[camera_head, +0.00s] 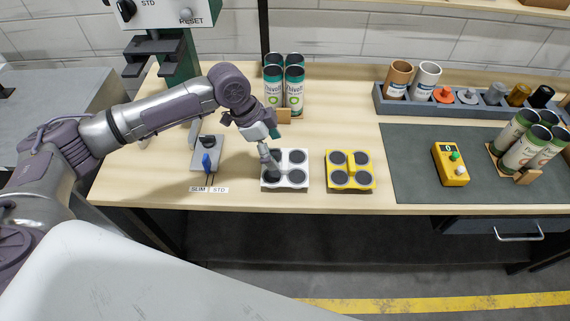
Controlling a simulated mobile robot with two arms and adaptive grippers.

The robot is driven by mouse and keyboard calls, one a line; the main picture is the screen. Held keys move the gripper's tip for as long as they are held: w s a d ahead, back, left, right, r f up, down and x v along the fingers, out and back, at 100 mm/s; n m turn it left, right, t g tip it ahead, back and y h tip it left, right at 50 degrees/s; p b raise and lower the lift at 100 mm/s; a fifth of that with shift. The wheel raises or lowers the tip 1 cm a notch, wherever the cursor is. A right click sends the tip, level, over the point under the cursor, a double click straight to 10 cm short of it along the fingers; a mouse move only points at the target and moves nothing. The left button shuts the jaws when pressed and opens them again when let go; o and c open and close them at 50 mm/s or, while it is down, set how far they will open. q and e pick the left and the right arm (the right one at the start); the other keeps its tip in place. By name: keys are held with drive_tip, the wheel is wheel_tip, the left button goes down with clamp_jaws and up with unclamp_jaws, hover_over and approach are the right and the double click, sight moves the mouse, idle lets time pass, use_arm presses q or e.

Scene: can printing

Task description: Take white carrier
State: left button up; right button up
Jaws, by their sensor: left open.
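The white carrier (298,181) lies flat on the wooden table near its front edge. It is a square tray with several dark round recesses and no cans in it. My left gripper (270,170) points down over the left part of the carrier, with its fingertips at or just above it. The gripper is open, and whether it touches the carrier cannot be told. The gripper hides part of the carrier's left side. My right gripper is not in view.
A yellow carrier (349,188) lies just right of the white one. Behind stand several green-white cans (294,92). A switch box (208,150) is at left. A grey mat (405,175) holds a yellow button box (450,164) and a can pack (522,148). A grey rack (450,108) stands behind.

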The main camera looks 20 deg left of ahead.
sight(284, 161)
use_arm(q)
drive_tip(key=x, duration=0.2)
drive_tip(key=p+x, duration=0.1)
drive_tip(key=shift+w+d+f, duration=0.1)
drive_tip(key=shift+d+f, duration=0.15)
drive_tip(key=shift+d, duration=0.15)
drive_tip(key=shift+w+d+f+p, duration=0.1)
drive_tip(key=shift+d+f+p, duration=0.15)
drive_tip(key=shift+f, duration=0.35)
drive_tip(key=shift+a, duration=0.1)
drive_tip(key=c, duration=1)
